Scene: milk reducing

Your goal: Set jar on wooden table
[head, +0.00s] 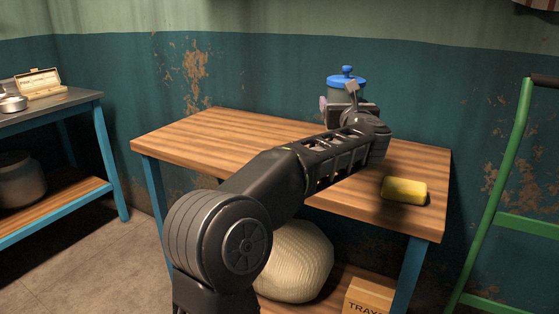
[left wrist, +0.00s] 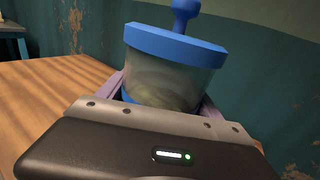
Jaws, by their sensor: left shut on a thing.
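The jar (head: 346,88) has a blue lid with a knob and a cloudy clear body. It is at the far right part of the wooden table (head: 215,135), partly hidden behind my left gripper (head: 348,104). In the left wrist view the jar (left wrist: 170,70) sits between the fingers of my left gripper (left wrist: 165,95), which is shut on it. The jar looks slightly tilted in that view. Its base is hidden, so I cannot tell whether it touches the tabletop. My right gripper is not in view.
A yellow sponge-like block (head: 404,190) lies near the table's front right corner. The left part of the tabletop is clear. A pale round sack (head: 295,262) and a cardboard box (head: 369,296) are below. A green metal frame (head: 500,190) stands at right, another table (head: 60,102) at left.

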